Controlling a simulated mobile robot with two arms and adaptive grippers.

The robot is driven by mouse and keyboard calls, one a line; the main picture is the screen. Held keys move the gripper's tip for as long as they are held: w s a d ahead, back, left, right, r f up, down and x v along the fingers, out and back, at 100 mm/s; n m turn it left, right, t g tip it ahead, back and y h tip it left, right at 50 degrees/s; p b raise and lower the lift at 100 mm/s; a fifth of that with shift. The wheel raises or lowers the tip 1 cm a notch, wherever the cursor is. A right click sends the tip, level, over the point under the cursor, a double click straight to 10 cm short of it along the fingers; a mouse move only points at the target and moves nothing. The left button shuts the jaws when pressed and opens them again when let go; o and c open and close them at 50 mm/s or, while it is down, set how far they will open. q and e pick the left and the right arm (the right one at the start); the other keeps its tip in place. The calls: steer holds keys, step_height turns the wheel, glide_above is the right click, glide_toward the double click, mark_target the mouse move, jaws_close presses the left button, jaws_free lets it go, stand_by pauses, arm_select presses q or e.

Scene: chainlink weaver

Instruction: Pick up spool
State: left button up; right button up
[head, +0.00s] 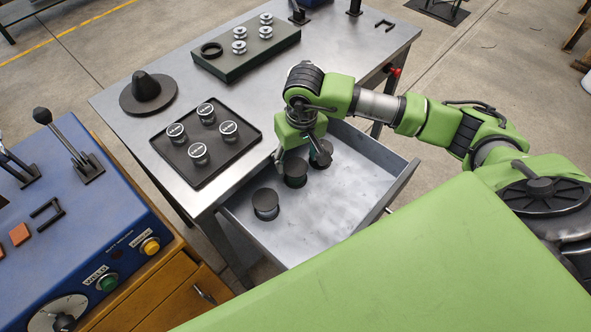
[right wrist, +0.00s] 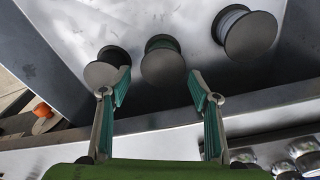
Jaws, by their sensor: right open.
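Three dark-capped spools stand upright in the open grey drawer (head: 330,212). In the head view, one spool (head: 265,204) is nearest the front left, a middle spool (head: 295,174) is behind it, and the far spool (head: 321,160) is partly hidden by my right gripper. My right gripper (head: 299,160) points down over the drawer, open. In the right wrist view, its spread fingers (right wrist: 160,88) are below the middle spool (right wrist: 163,66) in the picture. The left spool (right wrist: 107,74) is partly behind one finger; the third spool (right wrist: 250,36) is at upper right. My left gripper is out of view.
On the metal table (head: 130,100) are a black tray (head: 222,167) of several silver-topped canisters, a dark cone on a disc (head: 148,92) and a green block (head: 245,62) with metal spools. A blue control panel (head: 75,245) stands at left. Drawer walls surround the spools.

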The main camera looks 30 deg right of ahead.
mark_target(296, 167)
steer(key=f+p, duration=0.1)
steer(key=f, duration=0.1)
steer(key=f+p, duration=0.1)
steer(key=f, duration=0.2)
steer(key=shift+s+a+f, duration=0.1)
steer(key=shift+a+f, duration=0.1)
steer(key=shift+f, duration=0.3)
steer(key=c, duration=1.4)
steer(key=shift+c, duration=0.9)
steer(key=shift+w+r, duration=0.2)
